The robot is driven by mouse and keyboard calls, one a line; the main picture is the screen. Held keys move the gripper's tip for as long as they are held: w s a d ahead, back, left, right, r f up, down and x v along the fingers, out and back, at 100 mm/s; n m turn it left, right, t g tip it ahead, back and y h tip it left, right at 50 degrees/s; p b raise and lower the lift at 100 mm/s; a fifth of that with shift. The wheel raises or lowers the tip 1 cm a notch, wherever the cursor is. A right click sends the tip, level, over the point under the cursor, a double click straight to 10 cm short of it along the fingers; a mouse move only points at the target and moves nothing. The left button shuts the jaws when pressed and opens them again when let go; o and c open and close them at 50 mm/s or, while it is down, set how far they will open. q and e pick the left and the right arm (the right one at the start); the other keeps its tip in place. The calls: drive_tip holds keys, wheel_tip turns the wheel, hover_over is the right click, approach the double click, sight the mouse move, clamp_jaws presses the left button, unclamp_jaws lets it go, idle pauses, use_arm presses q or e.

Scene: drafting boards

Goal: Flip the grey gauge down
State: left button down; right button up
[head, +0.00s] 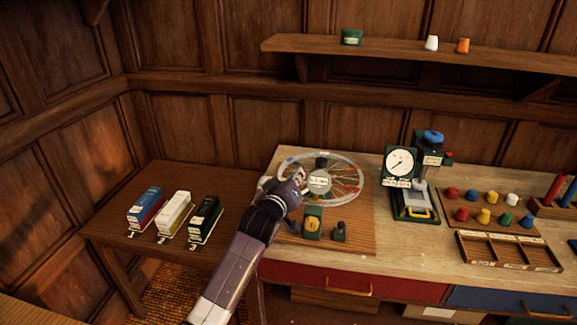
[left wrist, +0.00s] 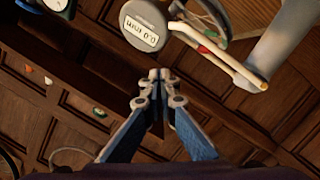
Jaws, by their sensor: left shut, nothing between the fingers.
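The grey gauge (head: 319,187) is a round disc with a white label, in front of the spoked wheel (head: 352,164) on the wooden board. In the left wrist view the gauge (left wrist: 133,14) shows at the top, its label reading 0.0 mm. My left gripper (head: 301,174) is just left of the gauge in the head view and covers part of the wheel. In the left wrist view its fingertips (left wrist: 160,76) are together and empty, with the gauge beyond them. I cannot tell whether they touch it. My right gripper is in neither view.
A green block with a yellow dial (head: 312,224) and a small green piece (head: 340,232) stand in front of the wheel. A dial stand (head: 400,164) is to the right, then coloured pegs and a compartment tray (head: 509,251). Three labelled boxes stand on the left table (head: 178,178).

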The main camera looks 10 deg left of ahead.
use_arm(q)
drive_tip(key=f+m, duration=0.1)
drive_tip(key=d+f+m+y+b, duration=0.1)
drive_tip(key=f, duration=0.1)
drive_tip(key=d+f+m+b, duration=0.1)
drive_tip(key=f, duration=0.1)
drive_tip(key=shift+m, duration=0.4)
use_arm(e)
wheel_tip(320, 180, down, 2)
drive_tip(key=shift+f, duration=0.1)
use_arm(q)
drive_tip(key=shift+s+f, duration=0.1)
drive_tip(key=shift+f, duration=0.15)
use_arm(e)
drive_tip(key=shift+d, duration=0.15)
use_arm(q)
drive_tip(key=shift+a+r, duration=0.1)
drive_tip(key=s+a+r+p, duration=0.1)
drive_tip(key=s+a+r, duration=0.1)
drive_tip(key=s+r, duration=0.4)
drive_tip(key=v, duration=0.3)
drive_tip(key=shift+s+d, duration=0.2)
drive_tip(key=shift+s, duration=0.15)
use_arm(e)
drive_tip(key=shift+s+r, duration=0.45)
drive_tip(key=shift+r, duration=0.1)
use_arm(q)
drive_tip(key=shift+f, duration=0.1)
